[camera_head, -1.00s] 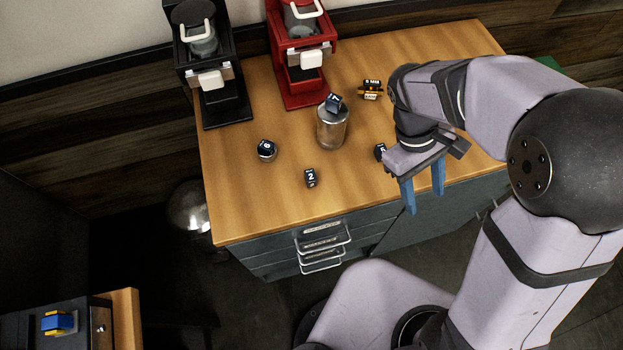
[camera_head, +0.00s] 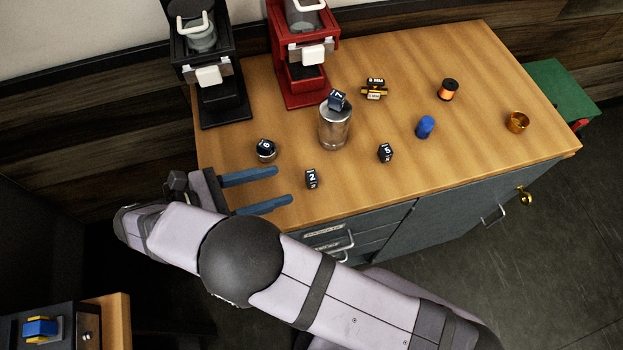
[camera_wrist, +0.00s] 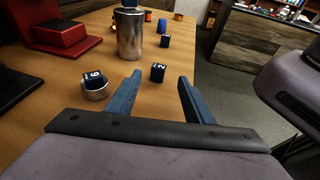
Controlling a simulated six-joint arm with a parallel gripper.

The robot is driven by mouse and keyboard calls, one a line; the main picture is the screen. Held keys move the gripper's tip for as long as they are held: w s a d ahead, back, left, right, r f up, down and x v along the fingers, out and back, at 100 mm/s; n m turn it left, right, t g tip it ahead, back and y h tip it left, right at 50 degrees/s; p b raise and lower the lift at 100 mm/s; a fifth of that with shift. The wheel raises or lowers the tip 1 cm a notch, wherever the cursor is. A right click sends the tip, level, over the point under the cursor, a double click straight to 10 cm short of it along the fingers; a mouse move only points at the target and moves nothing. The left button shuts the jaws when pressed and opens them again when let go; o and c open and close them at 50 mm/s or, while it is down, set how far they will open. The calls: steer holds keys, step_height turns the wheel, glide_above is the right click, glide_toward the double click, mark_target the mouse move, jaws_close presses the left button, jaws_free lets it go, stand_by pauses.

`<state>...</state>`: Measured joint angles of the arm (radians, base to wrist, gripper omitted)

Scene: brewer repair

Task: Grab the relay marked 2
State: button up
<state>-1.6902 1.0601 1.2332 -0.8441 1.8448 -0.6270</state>
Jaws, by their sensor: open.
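The relay marked 2 (camera_head: 311,179) is a small dark block with a white "2", standing on the wooden counter near its front edge. It also shows in the wrist view (camera_wrist: 158,72), ahead of the fingers and between their lines. My gripper (camera_head: 284,186) is open and empty, its two blue fingers pointing right toward the relay, with a short gap left between them. In the wrist view the open fingers (camera_wrist: 158,96) stand on either side below the relay. Nothing hides the relay.
A relay marked 6 (camera_head: 265,147) sits on a small round metal base close to my upper finger. A metal canister (camera_head: 334,127) with a relay marked 7 (camera_head: 337,98) on top stands behind. A relay marked 5 (camera_head: 385,152) is to the right. Black (camera_head: 222,103) and red (camera_head: 303,87) brewers stand at the back.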

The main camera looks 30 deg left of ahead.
mark_target(310, 176)
steer(key=shift+s+a, duration=0.1)
steer(key=shift+s, duration=0.05)
steer(key=shift+w+d+p, duration=0.4)
steer(key=shift+w, duration=0.15)
steer(key=shift+w+d+f, duration=0.25)
steer(key=shift+w+f, duration=0.05)
steer(key=shift+w, duration=0.05)
steer(key=shift+w+d+p, duration=0.3)
steer(key=shift+w+p, duration=0.15)
steer(key=shift+p, duration=0.25)
steer(key=p+x, duration=0.2)
steer(key=x, duration=0.1)
steer(key=shift+w+d+f, duration=0.2)
steer(key=shift+w+f, duration=0.1)
steer(key=shift+w, duration=0.15)
steer(key=shift+c, duration=0.2)
steer(key=c, duration=1.1)
